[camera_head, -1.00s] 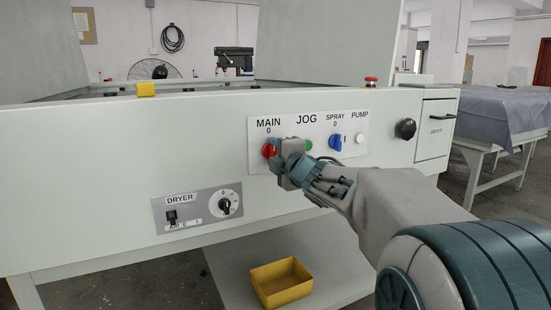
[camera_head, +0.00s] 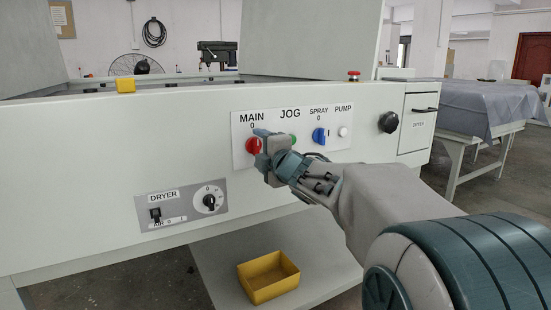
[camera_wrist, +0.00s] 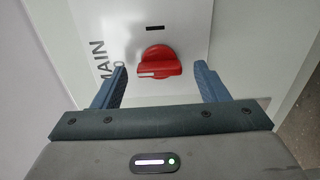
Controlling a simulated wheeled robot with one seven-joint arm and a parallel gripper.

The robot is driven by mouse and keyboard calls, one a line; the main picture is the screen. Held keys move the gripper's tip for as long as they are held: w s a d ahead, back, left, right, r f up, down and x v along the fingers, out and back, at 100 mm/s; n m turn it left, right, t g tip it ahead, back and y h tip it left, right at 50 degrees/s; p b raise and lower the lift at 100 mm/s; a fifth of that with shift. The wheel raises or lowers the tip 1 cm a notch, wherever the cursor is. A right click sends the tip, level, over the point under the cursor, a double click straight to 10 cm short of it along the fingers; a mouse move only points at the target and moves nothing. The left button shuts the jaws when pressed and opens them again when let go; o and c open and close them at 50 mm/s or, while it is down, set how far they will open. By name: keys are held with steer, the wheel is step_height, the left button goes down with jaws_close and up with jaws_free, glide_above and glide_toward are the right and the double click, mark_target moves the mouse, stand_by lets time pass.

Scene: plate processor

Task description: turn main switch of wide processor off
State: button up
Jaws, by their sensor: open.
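The red main switch (camera_head: 253,146) sits under the word MAIN on the white panel (camera_head: 243,164) of the wide processor. In the wrist view the red knob (camera_wrist: 158,62) lies ahead, between and beyond my two fingertips, with a white mark on its handle and a black mark on the panel near it. My gripper (camera_head: 262,145) is open, with one finger on each side of the knob in the wrist view (camera_wrist: 162,82). Whether the fingers touch the knob I cannot tell. In the head view my gripper hides part of the knob's right side.
Right of the switch are a green jog button (camera_head: 293,139), a blue spray knob (camera_head: 319,136), a white pump button (camera_head: 343,131) and a black knob (camera_head: 388,122). The dryer panel (camera_head: 182,203) is below left. A yellow bin (camera_head: 268,278) stands on the lower shelf.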

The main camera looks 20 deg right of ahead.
steer(key=p+v, duration=0.3)
steer(key=v, duration=0.9)
steer(key=shift+s, duration=0.35)
